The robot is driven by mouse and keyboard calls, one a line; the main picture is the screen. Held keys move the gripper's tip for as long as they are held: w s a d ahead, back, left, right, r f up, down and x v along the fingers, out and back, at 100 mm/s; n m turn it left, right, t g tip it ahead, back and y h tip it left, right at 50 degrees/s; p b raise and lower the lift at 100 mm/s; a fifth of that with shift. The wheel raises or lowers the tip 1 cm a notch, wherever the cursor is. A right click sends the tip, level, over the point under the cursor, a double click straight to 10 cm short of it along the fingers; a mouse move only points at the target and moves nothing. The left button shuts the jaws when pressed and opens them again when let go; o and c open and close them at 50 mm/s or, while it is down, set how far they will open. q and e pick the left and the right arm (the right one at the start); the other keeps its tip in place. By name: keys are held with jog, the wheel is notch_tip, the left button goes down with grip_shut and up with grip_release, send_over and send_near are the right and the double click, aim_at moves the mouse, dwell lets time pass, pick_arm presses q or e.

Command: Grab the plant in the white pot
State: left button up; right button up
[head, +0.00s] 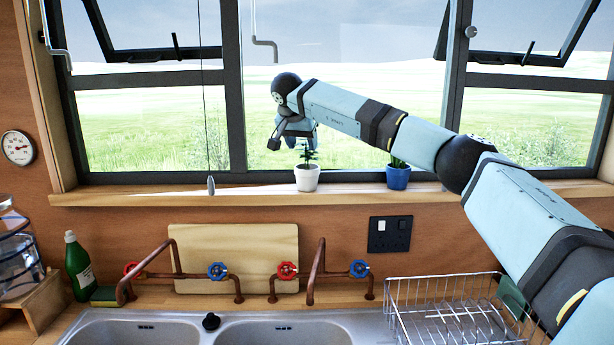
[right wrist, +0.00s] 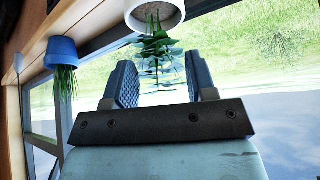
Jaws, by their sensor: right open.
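The plant in the white pot (head: 307,178) stands on the window sill, with its green leaves rising above the pot. My right gripper (head: 298,138) is just above this plant in the head view, pointing down. In the right wrist view, which appears upside down, the white pot (right wrist: 155,12) is at the top and its leaves (right wrist: 158,52) reach toward the gap between the fingers. My right gripper (right wrist: 160,85) is open, with its two fingers apart and nothing clamped between them. My left gripper is in neither view.
A plant in a blue pot (head: 398,177) stands on the sill to the right, under my right arm; it also shows in the right wrist view (right wrist: 61,51). The window frame (head: 237,120) is behind. Copper taps (head: 320,270) and a wire dish rack (head: 450,300) are below.

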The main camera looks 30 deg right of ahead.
aim_at(306, 149)
jog(key=x, duration=0.5)
jog(key=shift+d+p, duration=0.35)
jog(key=shift+a+r, duration=0.1)
jog(key=shift+r, duration=0.05)
jog(key=shift+c, duration=0.9)
grip_shut()
